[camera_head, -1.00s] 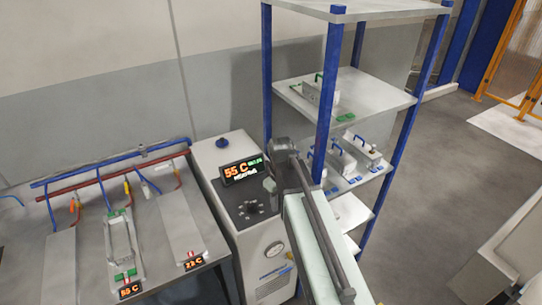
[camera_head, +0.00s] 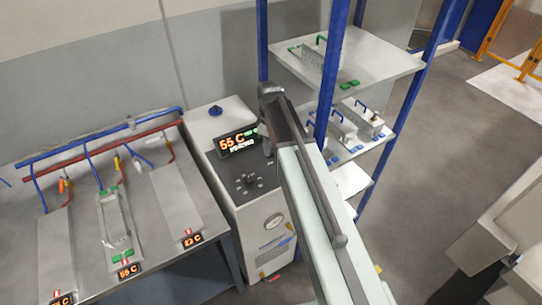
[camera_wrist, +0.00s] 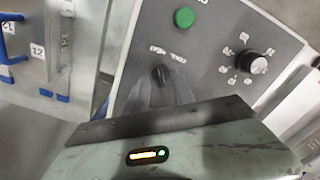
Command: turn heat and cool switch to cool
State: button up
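The heat and cool switch (camera_wrist: 160,75) is a small dark knob on the grey panel in the wrist view. Two small labels, too blurred to read surely, sit just above it. My gripper (camera_wrist: 162,94) is in front of the panel, with its dark bar and pale green body across the bottom. Grey finger-like shapes reach up close to the switch; contact and finger gap are unclear. In the head view, the control cabinet (camera_head: 247,216) shows a display (camera_head: 237,142) reading 55 C with a blurred line below. My arm hides part of the cabinet, and the gripper's fingertips are hidden there.
A green button (camera_wrist: 184,17) and a round dial (camera_wrist: 258,65) are on the same panel. A blue-posted shelf (camera_head: 350,58) with handled boxes stands right of the cabinet. A bench (camera_head: 148,258) with plates and pipes stands left.

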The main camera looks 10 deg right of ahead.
notch_tip(320, 180, down, 2)
jog(key=shift+b, duration=0.4)
jog(key=shift+r, duration=0.1)
grip_shut()
jog(key=m, duration=0.6)
jog(key=shift+s+m, duration=0.1)
jog(key=shift+m, duration=0.2)
jog(key=m, duration=0.3)
jog(key=shift+m, duration=0.3)
jog(key=shift+a+m, duration=0.1)
jog(key=shift+m, duration=1.7)
